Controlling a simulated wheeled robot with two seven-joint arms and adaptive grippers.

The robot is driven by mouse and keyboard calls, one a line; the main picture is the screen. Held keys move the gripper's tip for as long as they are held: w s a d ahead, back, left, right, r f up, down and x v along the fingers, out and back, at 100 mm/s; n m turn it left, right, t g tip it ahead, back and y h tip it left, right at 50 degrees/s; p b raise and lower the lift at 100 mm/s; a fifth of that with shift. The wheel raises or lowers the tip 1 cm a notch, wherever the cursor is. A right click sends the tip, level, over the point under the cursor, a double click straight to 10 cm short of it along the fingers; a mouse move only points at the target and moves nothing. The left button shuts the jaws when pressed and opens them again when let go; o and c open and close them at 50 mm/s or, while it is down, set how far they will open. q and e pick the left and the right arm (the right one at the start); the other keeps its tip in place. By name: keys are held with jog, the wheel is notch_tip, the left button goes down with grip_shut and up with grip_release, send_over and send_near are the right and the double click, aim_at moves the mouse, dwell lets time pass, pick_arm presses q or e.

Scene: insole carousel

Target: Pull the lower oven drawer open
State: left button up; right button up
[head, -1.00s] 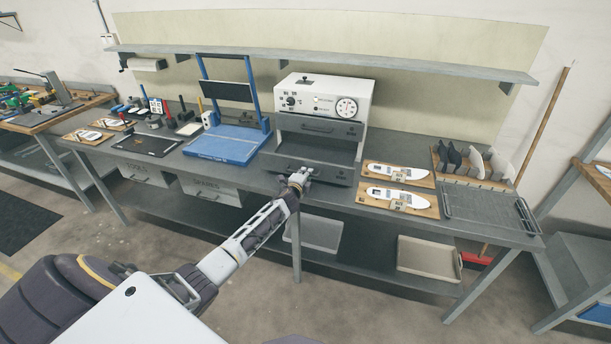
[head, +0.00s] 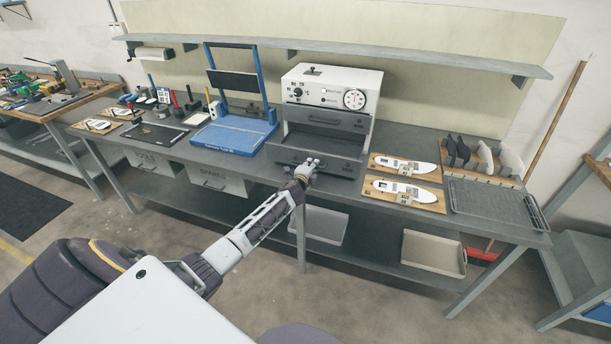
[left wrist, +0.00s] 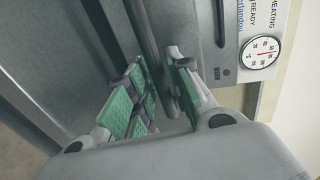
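The oven (head: 332,85) is a white box with a dial and two grey drawer fronts, at the back middle of the bench. The lower drawer (head: 346,167) shows below the upper drawer (head: 352,121), with a dark band between them; how far out it stands is hard to tell. My left gripper (head: 309,163) is at the lower drawer's front. In the left wrist view its green-padded fingers (left wrist: 160,85) sit on both sides of the dark handle bar (left wrist: 148,35), close against it, apparently shut on it. My right gripper is not in view.
A blue press (head: 235,137) stands left of the oven. Boards with white insoles (head: 402,190) lie to its right, beside a wire rack (head: 490,203). A shelf (head: 400,62) runs above. Open floor lies in front of the bench.

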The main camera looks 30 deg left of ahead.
pick_arm(q)
jog(key=v, duration=1.1)
jog(key=shift+s, duration=0.3)
dwell(0.3)
jog(key=shift+r, duration=0.1)
dwell(0.4)
